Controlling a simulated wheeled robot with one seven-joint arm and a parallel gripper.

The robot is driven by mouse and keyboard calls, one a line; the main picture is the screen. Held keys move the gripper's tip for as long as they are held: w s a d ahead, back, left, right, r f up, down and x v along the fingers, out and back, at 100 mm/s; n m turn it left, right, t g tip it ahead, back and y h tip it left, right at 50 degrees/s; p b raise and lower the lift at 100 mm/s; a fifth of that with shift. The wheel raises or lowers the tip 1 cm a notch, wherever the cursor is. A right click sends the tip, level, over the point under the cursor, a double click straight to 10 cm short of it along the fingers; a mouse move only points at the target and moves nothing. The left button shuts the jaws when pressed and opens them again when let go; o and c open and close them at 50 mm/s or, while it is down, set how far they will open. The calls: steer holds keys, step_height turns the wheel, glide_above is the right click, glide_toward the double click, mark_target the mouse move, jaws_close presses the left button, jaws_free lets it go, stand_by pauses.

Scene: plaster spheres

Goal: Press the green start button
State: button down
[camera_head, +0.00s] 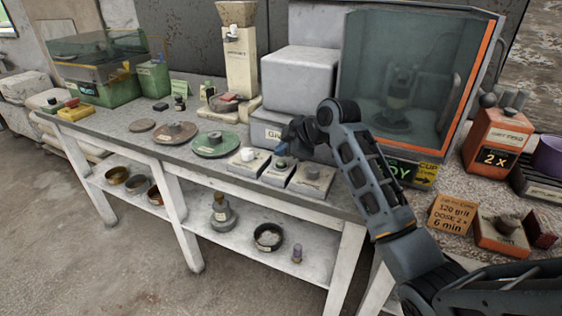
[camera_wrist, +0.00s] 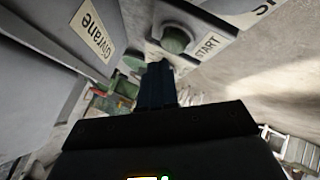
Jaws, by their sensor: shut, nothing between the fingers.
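The green start button (camera_wrist: 175,40) is a round dull-green cap on a grey box with a START label (camera_wrist: 208,46) in the wrist view. My gripper (camera_wrist: 159,70) is shut and empty, its dark fingertips just below the button in that picture. I cannot tell whether they touch it. In the head view my gripper (camera_head: 282,153) hangs above the middle one of three small grey boxes (camera_head: 276,175) at the bench's front edge. The button is not clear there, being small and close to the fingers.
Beside the middle box stand a left box with a pale knob (camera_head: 248,156) and a right box with a grey knob (camera_head: 313,172). A grey machine (camera_head: 298,75) and a glass cabinet (camera_head: 375,60) stand behind. A green disc (camera_head: 213,144) lies to the left.

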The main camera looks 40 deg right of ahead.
steer(key=shift+f, duration=0.1)
steer(key=shift+f, duration=0.3)
